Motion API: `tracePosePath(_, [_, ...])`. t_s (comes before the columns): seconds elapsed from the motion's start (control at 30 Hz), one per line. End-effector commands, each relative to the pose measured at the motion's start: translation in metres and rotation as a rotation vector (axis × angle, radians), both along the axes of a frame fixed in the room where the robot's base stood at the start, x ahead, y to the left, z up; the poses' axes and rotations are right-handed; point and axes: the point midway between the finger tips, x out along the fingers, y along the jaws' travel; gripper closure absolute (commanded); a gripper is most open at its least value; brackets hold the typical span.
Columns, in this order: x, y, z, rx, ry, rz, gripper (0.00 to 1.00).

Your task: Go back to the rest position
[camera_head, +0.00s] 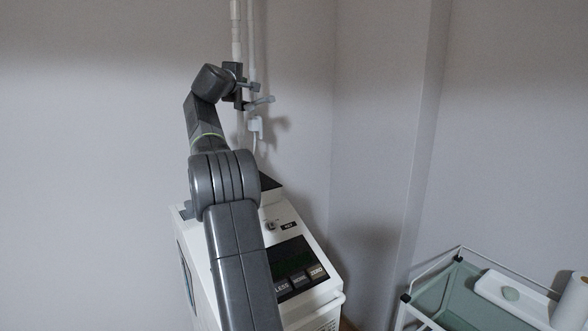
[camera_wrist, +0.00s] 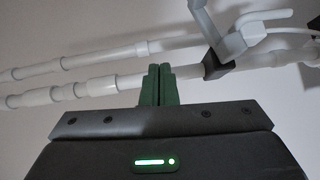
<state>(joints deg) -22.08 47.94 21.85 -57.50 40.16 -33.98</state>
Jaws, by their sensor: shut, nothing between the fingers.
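My gripper (camera_wrist: 160,72) is shut and empty in the wrist view, its two green fingers side by side with nothing between them. Beyond them run white pole sections (camera_wrist: 118,82) with a dark clamp (camera_wrist: 216,63) and a pale hooked holder (camera_wrist: 240,40). I cannot tell how far the fingertips are from the pole. In the head view my grey arm reaches up from the bottom, over a white machine, with its wrist near the upright pole (camera_head: 236,30). The fingers are hard to make out there.
The white machine (camera_head: 312,233) has a dark panel with labelled buttons (camera_head: 299,280) and a key switch (camera_head: 270,226); my arm hides part of it. A trolley (camera_head: 432,298) with a white tray (camera_head: 512,297) and paper roll (camera_head: 574,300) stands at right. Plain walls enclose the corner.

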Motion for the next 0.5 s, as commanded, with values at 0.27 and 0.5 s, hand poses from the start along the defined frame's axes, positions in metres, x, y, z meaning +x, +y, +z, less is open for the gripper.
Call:
tracePosePath(0.27, [-0.026,0.04,0.0,0.0,-0.001,0.003,1.0])
tracePosePath(0.5, [-0.058,0.047,0.002,0.0,0.0,0.001,1.0])
